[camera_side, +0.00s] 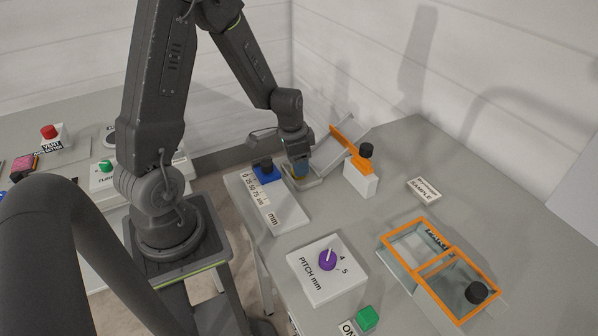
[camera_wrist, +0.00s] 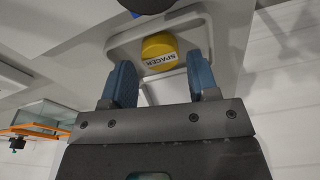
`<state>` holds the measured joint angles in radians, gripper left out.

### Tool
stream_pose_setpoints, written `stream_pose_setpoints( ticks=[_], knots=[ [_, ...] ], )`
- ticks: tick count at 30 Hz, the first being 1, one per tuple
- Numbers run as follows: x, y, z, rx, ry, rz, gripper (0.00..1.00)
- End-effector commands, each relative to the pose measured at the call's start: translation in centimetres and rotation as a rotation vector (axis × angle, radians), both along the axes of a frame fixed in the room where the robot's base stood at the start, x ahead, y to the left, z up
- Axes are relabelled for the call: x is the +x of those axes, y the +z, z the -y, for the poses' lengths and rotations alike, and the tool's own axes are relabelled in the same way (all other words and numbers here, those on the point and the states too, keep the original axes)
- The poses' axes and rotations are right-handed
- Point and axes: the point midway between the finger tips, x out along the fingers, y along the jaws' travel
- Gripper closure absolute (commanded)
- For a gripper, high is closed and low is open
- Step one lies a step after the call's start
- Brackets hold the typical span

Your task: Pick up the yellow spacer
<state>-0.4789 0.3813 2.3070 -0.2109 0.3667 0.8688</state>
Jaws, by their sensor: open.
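The yellow spacer (camera_wrist: 160,47) is a short round piece with a white label reading SPACER. It sits in a shallow pale tray (camera_wrist: 118,45) in the wrist view. My gripper (camera_wrist: 160,76) is open, with one blue finger on each side. The spacer lies just beyond the fingertips, between their lines, and nothing is held. In the side view my gripper (camera_side: 299,172) is low over the tray (camera_side: 312,181), and the spacer is mostly hidden by it.
A slide scale marked mm (camera_side: 283,215) with a blue slider (camera_side: 266,174) stands left of the tray. A PITCH box (camera_side: 314,285) and an orange-framed clear box (camera_side: 388,257) are nearer the camera.

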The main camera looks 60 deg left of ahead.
Motion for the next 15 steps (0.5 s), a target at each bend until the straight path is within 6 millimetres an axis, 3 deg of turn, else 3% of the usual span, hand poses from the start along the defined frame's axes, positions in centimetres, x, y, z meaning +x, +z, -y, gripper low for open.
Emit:
stream_pose_setpoints(
  ticks=[6,13,15],
  knots=[
    [0.3,-2.2,0.1,-0.001,0.000,0.000,0.46],
    [0.3,-2.2,0.1,0.000,-0.001,0.001,0.46],
    [0.3,-2.2,0.1,0.000,-0.001,0.001,0.51]
  ],
)
